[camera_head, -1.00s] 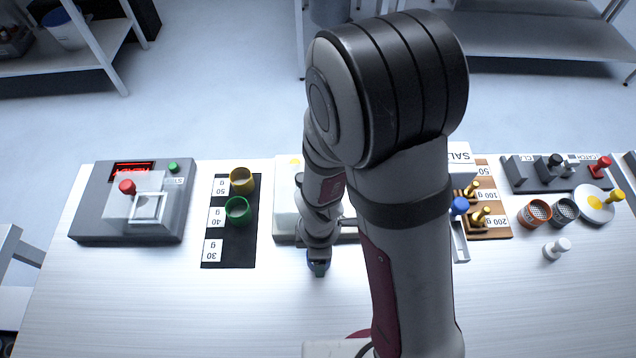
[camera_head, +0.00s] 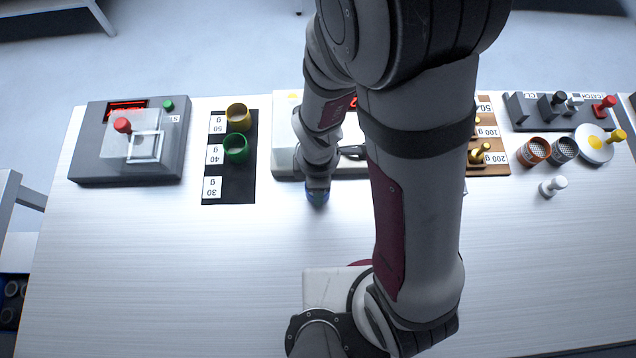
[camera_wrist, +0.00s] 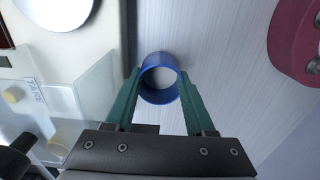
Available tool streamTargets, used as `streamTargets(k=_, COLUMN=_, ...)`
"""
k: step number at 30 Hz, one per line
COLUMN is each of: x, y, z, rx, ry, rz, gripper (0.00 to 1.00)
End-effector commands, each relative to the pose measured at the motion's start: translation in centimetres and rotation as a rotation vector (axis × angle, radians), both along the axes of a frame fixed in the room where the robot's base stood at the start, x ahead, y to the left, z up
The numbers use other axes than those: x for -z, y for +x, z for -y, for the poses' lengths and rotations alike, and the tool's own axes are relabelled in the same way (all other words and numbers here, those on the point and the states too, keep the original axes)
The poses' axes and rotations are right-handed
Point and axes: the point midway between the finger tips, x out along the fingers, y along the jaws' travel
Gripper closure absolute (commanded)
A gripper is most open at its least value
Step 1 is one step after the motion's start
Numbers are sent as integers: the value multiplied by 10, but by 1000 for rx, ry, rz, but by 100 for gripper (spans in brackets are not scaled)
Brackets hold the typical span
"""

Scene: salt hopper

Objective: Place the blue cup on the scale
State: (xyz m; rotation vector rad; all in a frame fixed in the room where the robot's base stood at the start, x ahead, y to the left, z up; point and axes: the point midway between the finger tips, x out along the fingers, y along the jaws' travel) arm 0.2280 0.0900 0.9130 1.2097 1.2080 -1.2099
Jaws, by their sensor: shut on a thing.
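The blue cup (camera_wrist: 160,98) is upright between the green fingers of my gripper (camera_wrist: 160,88) in the wrist view, and the fingers touch its sides. In the head view the blue cup (camera_head: 317,197) shows just below my gripper (camera_head: 318,182), in front of the white scale body (camera_head: 287,160). My gripper is shut on the cup. Whether the cup touches the table or hangs just above it, I cannot tell. The scale is partly hidden by my arm. In the wrist view a round pale plate (camera_wrist: 55,8) is at the top left, apart from the cup.
A black mat (camera_head: 230,185) marked 50, 40 and 30 g holds a yellow cup (camera_head: 238,118) and a green cup (camera_head: 236,149). A grey machine (camera_head: 130,165) stands at the left. Weights, orange and grey cups and a white peg (camera_head: 552,187) are at the right.

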Motion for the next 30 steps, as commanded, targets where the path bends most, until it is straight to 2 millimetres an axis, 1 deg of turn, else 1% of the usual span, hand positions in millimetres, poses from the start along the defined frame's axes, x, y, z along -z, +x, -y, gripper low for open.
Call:
streamTargets(k=3, x=-23, y=1, z=-1, rx=0, ry=3, rz=7, gripper=100)
streamTargets(k=4, x=-29, y=1, z=3, rx=2, ry=3, rz=5, gripper=100)
streamTargets(k=15, x=-79, y=-14, z=90, rx=9, ry=0, rz=5, gripper=100)
streamTargets(k=18, x=-88, y=-17, z=105, rx=6, ry=0, rz=3, gripper=100)
streamTargets(k=20, x=-92, y=-15, z=110, rx=3, ry=0, rz=2, gripper=100)
streamTargets(k=23, x=-101, y=4, z=113, rx=-1, ry=0, rz=1, gripper=100)
streamTargets(k=26, x=-111, y=38, z=109, rx=-6, ry=-1, rz=0, gripper=100)
streamTargets(k=27, x=-115, y=53, z=106, rx=-6, ry=0, rz=0, gripper=100)
streamTargets(k=30, x=-125, y=87, z=98, rx=-5, ry=-1, rz=0, gripper=100)
